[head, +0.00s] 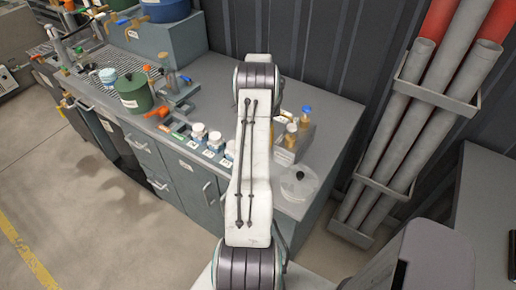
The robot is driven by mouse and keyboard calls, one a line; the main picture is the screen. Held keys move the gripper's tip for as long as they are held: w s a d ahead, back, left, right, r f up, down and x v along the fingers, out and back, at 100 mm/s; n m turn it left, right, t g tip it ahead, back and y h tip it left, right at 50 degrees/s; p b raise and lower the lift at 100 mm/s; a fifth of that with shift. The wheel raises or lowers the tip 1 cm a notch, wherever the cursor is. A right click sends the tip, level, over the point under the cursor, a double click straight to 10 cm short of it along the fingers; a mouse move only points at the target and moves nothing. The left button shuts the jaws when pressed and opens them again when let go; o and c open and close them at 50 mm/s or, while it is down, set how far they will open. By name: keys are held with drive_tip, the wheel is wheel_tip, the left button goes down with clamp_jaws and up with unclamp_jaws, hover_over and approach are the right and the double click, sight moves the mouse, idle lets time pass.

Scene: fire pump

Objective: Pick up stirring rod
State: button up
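I cannot make out a stirring rod for certain in the head view. My arm crosses the middle of the picture and hides part of the lab bench (335,112). My gripper does not show. Small items lie on the bench, among them an orange-handled item (155,112) and a green piece (178,127), too small to identify. A tall clear vessel (169,72) stands on a grey device (180,93) near the back.
A green pot (134,95) and several white jars (199,132) stand left of my arm. A rack with blue- and orange-topped bottles (290,135) and a clear round container (299,184) are right of it. Grey pipes (425,115) lean at right. Floor (70,205) at left is clear.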

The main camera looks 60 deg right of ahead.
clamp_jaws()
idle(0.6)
